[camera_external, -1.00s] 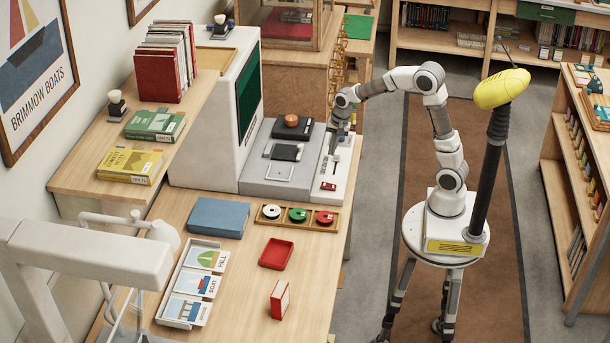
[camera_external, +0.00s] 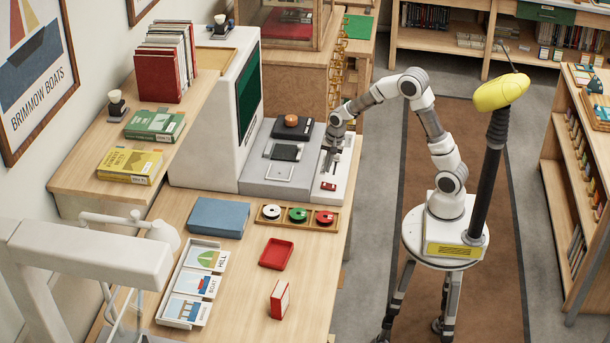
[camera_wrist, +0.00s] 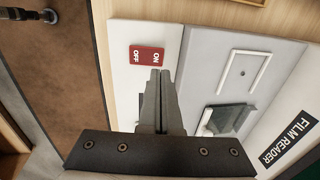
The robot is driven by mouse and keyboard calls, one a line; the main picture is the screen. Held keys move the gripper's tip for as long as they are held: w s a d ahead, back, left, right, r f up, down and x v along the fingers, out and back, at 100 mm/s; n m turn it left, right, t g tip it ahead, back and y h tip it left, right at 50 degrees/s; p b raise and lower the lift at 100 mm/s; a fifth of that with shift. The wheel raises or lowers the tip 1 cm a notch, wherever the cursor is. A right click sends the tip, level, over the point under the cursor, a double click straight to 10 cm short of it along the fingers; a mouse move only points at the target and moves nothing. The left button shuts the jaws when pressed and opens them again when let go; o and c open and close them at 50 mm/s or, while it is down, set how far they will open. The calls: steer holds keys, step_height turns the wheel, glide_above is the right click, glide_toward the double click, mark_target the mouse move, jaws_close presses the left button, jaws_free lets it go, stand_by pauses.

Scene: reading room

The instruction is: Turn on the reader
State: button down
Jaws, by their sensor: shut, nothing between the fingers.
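The film reader has a pale hood (camera_external: 210,130) with a dark green screen (camera_external: 248,90), unlit. Its grey and white base (camera_external: 283,170) has a white strip along the right side. A red ON/OFF switch (camera_external: 328,186) sits near the front end of that strip. In the wrist view the red switch (camera_wrist: 147,50) shows clearly, with ON on the side by my fingertips. My gripper (camera_external: 327,168) is shut and empty over the strip, just behind the switch. In the wrist view its fingertips (camera_wrist: 157,73) are right beside the switch; I cannot tell whether they touch.
A glass film carrier (camera_external: 286,152) and a dark block with an orange knob (camera_external: 292,127) stand left of my gripper. A wooden tray (camera_external: 310,226) with several reels lies in front of the base.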

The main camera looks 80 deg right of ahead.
mark_target(323, 184)
steer(key=f, duration=0.4)
steer(key=w+f, duration=0.1)
steer(key=f, duration=0.1)
steer(key=shift+b, duration=0.4)
steer(key=shift+w, duration=0.1)
steer(key=shift+w+g+p, duration=0.1)
steer(key=shift+g+p, duration=0.2)
steer(key=shift+p, duration=0.3)
steer(key=shift+f, duration=0.3)
steer(key=shift+s+r, duration=0.3)
steer(key=shift+s, duration=0.45)
steer(key=shift+r, duration=0.1)
